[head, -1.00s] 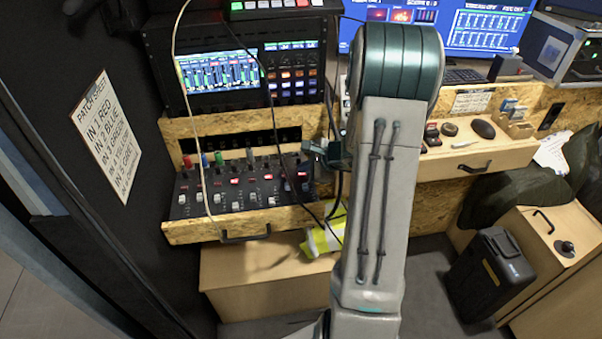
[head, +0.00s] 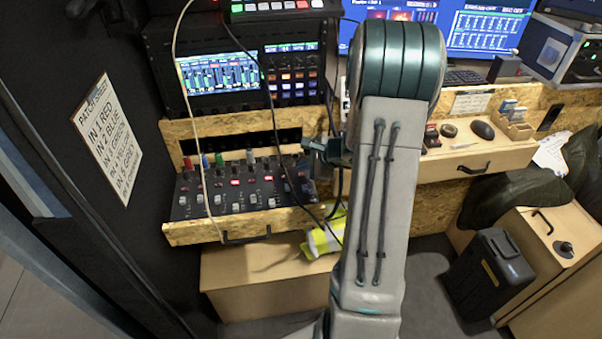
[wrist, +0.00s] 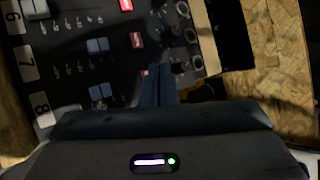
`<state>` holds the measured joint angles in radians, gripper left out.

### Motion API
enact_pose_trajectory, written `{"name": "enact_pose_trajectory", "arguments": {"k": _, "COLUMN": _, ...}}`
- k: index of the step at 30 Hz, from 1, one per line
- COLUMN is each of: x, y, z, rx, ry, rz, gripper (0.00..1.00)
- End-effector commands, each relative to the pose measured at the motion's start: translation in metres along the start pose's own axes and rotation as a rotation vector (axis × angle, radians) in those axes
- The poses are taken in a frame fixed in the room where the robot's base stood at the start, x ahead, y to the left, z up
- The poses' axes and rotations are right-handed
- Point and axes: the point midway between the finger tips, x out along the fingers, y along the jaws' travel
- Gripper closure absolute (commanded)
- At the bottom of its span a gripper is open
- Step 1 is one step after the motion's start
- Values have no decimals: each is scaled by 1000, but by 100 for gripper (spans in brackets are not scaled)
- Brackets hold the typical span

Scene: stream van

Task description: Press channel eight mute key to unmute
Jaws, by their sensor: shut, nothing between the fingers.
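The black audio mixer (head: 228,190) lies in the pulled-out drawer at left, with red-lit keys on its face. In the wrist view the printed channel numbers 6, 7 and the label 8 (wrist: 40,100) run down the left. The fader (wrist: 101,91) of channel eight sits in its row. My gripper (wrist: 158,72) is shut and empty, its fingertips over the channel-eight row, right of that fader. In the head view my gripper (head: 318,150) is at the mixer's right end.
A loose cable (head: 273,125) hangs across the mixer. The switcher screen (head: 218,73) stands behind it. The drawer's wooden front edge (head: 190,231) borders it.

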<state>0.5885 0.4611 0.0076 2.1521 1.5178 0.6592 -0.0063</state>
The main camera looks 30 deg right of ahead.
Motion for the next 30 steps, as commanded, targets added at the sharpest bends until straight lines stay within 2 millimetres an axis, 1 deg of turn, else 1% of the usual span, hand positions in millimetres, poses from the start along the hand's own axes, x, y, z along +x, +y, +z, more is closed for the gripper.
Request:
{"name": "enact_pose_trajectory", "arguments": {"k": 16, "x": -38, "y": -28, "z": 28, "rx": -1, "ry": 0, "rz": -2, "gripper": 100}}
{"name": "enact_pose_trajectory", "arguments": {"k": 19, "x": -41, "y": -30, "z": 30, "rx": -1, "ry": 0, "rz": 0, "gripper": 100}}
{"name": "enact_pose_trajectory", "arguments": {"k": 27, "x": -40, "y": -29, "z": 30, "rx": -3, "ry": -1, "rz": 1, "gripper": 100}}
{"name": "enact_pose_trajectory", "arguments": {"k": 29, "x": -42, "y": -28, "z": 35, "rx": -20, "ry": -5, "rz": 7, "gripper": 100}}
{"name": "enact_pose_trajectory", "arguments": {"k": 30, "x": -43, "y": -27, "z": 41, "rx": -44, "ry": -10, "rz": 15, "gripper": 100}}
